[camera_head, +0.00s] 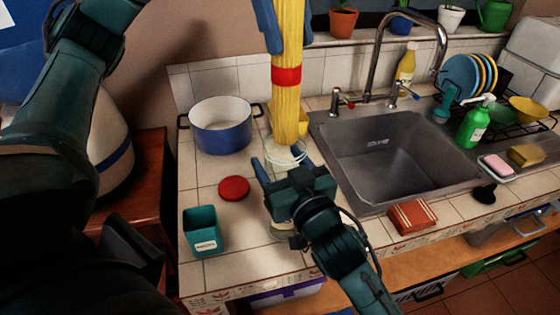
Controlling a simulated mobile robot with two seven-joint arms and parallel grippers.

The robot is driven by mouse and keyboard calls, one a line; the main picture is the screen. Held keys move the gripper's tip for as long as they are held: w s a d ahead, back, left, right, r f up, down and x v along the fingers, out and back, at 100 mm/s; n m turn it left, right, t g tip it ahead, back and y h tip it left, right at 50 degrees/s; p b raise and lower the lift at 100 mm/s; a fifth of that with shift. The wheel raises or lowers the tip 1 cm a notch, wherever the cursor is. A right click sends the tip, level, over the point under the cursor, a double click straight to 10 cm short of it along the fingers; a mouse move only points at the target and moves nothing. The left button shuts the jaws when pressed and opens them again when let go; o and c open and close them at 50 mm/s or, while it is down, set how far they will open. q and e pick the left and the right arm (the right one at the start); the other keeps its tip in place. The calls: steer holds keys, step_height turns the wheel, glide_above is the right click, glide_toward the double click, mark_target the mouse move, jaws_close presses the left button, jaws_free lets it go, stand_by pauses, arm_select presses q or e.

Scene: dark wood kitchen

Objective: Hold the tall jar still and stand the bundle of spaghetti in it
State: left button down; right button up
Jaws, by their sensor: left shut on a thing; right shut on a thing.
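The bundle of spaghetti (290,107) is upright, yellow, with a red band (286,76) around it. My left gripper (283,28) is high up at the top edge, shut on the bundle's upper part. The tall jar (284,155) is clear glass and stands on the tiled counter. My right gripper (282,167) is shut on the jar from the front, just below its rim, and hides much of its body. The bundle's lower end overlaps the jar's mouth; I cannot tell how far inside it is.
A blue pot (221,136) stands left of the jar. A red lid (234,188) and a teal box (203,238) are at front left. The sink (395,160) is to the right, with a red folded cloth (411,216) before it. A yellow object is partly hidden behind the bundle.

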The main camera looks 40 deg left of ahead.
mark_target(285, 114)
arm_select(q)
steer(key=shift+f, duration=6.3)
steer(key=c, duration=0.9)
jaws_free()
steer(key=v, duration=1.2)
arm_select(e)
steer(key=o, duration=1.2)
steer(key=shift+c, duration=0.2)
